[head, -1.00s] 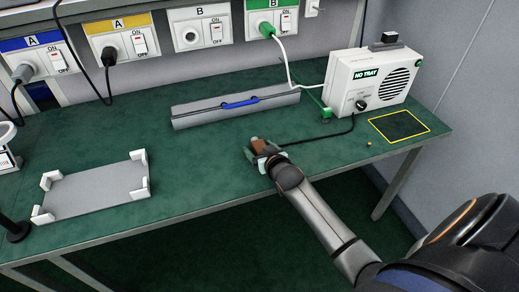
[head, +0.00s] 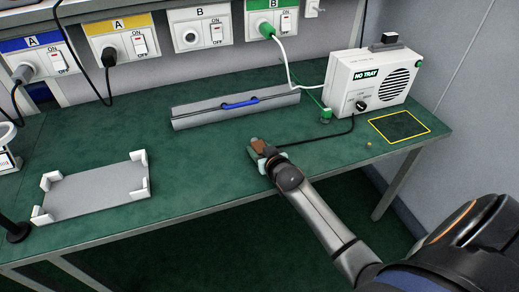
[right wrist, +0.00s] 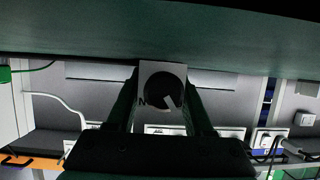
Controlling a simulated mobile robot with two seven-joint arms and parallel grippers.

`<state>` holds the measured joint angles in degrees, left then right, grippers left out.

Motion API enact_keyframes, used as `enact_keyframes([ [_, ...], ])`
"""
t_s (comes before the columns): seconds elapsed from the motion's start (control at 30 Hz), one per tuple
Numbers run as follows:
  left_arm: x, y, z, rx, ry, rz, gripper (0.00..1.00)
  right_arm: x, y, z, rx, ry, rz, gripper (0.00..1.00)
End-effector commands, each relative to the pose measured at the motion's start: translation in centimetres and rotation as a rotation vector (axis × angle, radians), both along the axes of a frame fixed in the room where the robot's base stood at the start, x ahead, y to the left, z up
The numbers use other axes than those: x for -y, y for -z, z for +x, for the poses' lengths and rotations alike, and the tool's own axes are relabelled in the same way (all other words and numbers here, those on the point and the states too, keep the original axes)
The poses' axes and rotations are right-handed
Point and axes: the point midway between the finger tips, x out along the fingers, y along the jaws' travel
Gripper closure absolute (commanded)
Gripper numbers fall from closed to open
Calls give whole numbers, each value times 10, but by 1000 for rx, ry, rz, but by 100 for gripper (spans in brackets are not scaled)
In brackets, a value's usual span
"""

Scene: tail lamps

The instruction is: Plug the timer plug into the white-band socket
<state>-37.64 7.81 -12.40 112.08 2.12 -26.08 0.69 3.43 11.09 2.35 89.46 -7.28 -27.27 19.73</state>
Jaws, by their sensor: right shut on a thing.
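The white-band socket (head: 189,37) is a round outlet on the back panel, under a white strip marked B, with a switch beside it. It is empty. The timer plug (right wrist: 162,82) is a pale block with a round black dial, seen in the right wrist view between the fingers of my right gripper (right wrist: 162,108). In the head view my right gripper (head: 260,150) is shut on this plug low over the front of the green table, well apart from the socket. A black cord runs from there to the white heater-like box (head: 368,84). My left gripper is not in view.
A grey bar with a blue handle (head: 240,103) lies between the gripper and the panel. The yellow-band (head: 108,54), blue-band (head: 22,70) and green-band (head: 265,28) sockets hold plugs. The green table (head: 200,150) is clear around the gripper.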

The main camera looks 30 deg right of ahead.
Motion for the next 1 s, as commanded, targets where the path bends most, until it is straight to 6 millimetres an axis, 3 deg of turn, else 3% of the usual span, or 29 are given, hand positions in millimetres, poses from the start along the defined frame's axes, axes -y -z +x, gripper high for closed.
enact_keyframes([
  [0.17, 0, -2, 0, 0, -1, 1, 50, 0, -8, 0, 3, 0, -1, 100],
  [0.37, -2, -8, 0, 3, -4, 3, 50, 0, -37, 1, 6, 0, 0, 100],
  [0.67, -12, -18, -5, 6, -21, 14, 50, -21, -94, -45, 4, 0, 1, 100],
  [1.0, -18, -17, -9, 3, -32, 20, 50, -50, -121, -107, 0, 0, 2, 100],
])
